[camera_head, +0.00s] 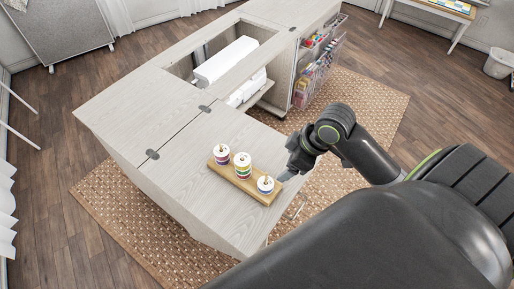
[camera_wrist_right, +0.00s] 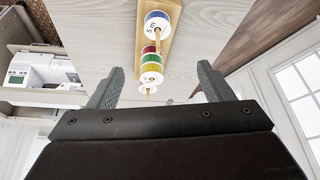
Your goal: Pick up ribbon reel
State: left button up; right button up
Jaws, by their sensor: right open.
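A wooden ribbon stand (camera_head: 236,181) rests on the pale cabinet top and carries three pegs with reels. A white-topped blue reel (camera_head: 265,186) sits on the right peg. A stack of several coloured reels (camera_head: 242,166) is on the middle peg, and a white-topped reel with red (camera_head: 221,154) is on the left peg. My right gripper (camera_head: 284,176) is just right of the right peg's reel. In the wrist view its fingers (camera_wrist_right: 160,70) are apart with nothing gripped; the blue reel (camera_wrist_right: 157,24) and coloured stack (camera_wrist_right: 151,66) show ahead. My left gripper is out of view.
The cabinet top (camera_head: 150,108) is bare left of the stand. An opening behind holds a white sewing machine (camera_head: 226,60). A wire rack of coloured supplies (camera_head: 318,65) hangs on the cabinet's open door. A woven rug (camera_head: 105,205) lies underneath.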

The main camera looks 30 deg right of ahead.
send_over(267, 182)
jog(key=s+d, duration=0.1)
jog(key=s, duration=0.1)
notch_tip(267, 182, down, 10)
jog(key=shift+w, duration=0.1)
jog(key=shift+d+p+x, duration=0.2)
jog(key=shift+p+x, duration=0.4)
jog(key=shift+x, duration=2.6)
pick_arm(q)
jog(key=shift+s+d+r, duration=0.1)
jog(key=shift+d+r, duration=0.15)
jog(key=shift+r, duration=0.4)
pick_arm(e)
jog(key=c, duration=1)
jog(key=shift+c, duration=0.2)
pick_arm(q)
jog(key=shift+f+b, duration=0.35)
pick_arm(e)
notch_tip(267, 182, up, 18)
